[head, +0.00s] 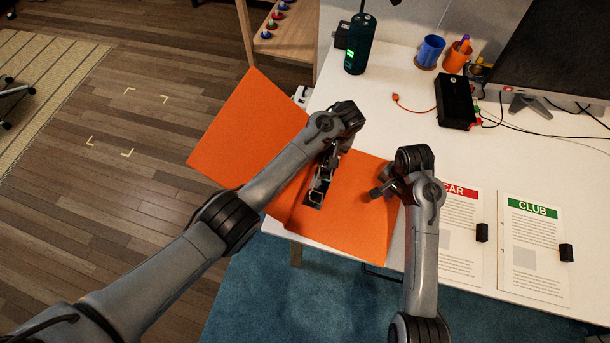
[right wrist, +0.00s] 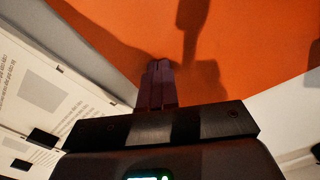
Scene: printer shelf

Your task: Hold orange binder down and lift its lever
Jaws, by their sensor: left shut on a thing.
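The orange binder (head: 345,222) lies open on the white desk, and its left cover (head: 250,125) reaches out past the desk's edge. Its metal ring mechanism (head: 318,186) shows near the middle, below my left gripper. My left gripper (head: 338,145) is at the far end of the mechanism and is shut on the lever, which its hand mostly hides. My right gripper (head: 377,192) is at the right part of the binder. In the right wrist view its fingers (right wrist: 160,66) are together with nothing between them, tips at the orange surface (right wrist: 120,30), seemingly touching it.
Sheets titled CAR (head: 461,235) and CLUB (head: 533,245) lie to the right, with black clips (head: 566,252). A dark green bottle (head: 359,45), blue cup (head: 430,51), orange cup (head: 457,56) and black box (head: 456,101) stand farther back. A monitor (head: 565,55) is at far right.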

